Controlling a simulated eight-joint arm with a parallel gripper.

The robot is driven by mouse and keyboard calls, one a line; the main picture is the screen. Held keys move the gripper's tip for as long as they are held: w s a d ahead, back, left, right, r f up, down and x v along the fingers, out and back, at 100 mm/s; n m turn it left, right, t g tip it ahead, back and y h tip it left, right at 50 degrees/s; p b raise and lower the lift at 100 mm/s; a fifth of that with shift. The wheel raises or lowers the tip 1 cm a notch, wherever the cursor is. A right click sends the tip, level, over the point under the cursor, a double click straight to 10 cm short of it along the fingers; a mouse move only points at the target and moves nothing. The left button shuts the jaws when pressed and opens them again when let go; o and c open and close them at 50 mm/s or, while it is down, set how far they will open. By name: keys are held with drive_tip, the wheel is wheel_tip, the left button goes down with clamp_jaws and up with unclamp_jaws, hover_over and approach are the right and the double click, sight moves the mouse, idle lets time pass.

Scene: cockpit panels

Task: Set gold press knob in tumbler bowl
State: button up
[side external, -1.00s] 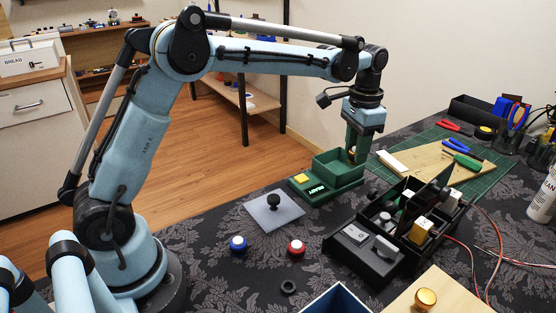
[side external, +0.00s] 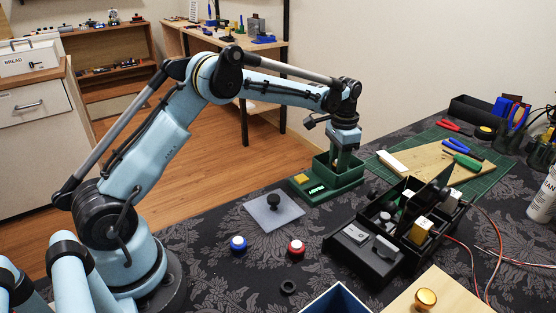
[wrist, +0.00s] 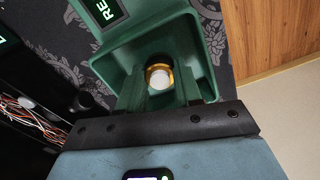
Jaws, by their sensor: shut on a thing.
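The tumbler is a green unit with an open square bowl (side external: 346,181), a lit display and a yellow button (side external: 301,179). My gripper (side external: 341,164) points down into the bowl, its fingertips partly hidden by the near wall. In the wrist view my gripper (wrist: 160,84) is shut on a gold press knob (wrist: 160,66), seen as a gold ring with a pale centre. The knob is between the fingers, within the outline of the bowl (wrist: 212,45). I cannot tell whether it touches the floor.
Another gold knob (side external: 426,299) stands on a pale wooden board at the front right. A black box with switches and parts (side external: 365,250) is right of the tumbler. A grey plate with a black knob (side external: 273,210) and blue and red buttons lie in front.

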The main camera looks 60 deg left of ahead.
drive_tip(key=o, duration=1)
drive_tip(key=shift+f, duration=0.15)
drive_tip(key=s+d+r+t, duration=0.1)
drive_tip(key=s+r, duration=0.1)
drive_tip(key=r, duration=0.6)
drive_tip(key=s+d+r+t, duration=0.1)
drive_tip(key=s+r, duration=0.2)
drive_tip(key=r, duration=0.6)
drive_tip(key=s+d+f+n+t, duration=0.1)
drive_tip(key=s+f, duration=0.1)
drive_tip(key=s, duration=0.4)
drive_tip(key=s+d+f+n+t, duration=0.1)
drive_tip(key=s+f+t, duration=0.1)
drive_tip(key=s, duration=0.4)
drive_tip(key=s+d+f+n+t, duration=0.1)
drive_tip(key=s+f+t, duration=0.1)
drive_tip(key=s, duration=0.5)
drive_tip(key=shift+s+d+f, duration=0.1)
drive_tip(key=shift+d+f, duration=0.2)
drive_tip(key=shift+d, duration=0.05)
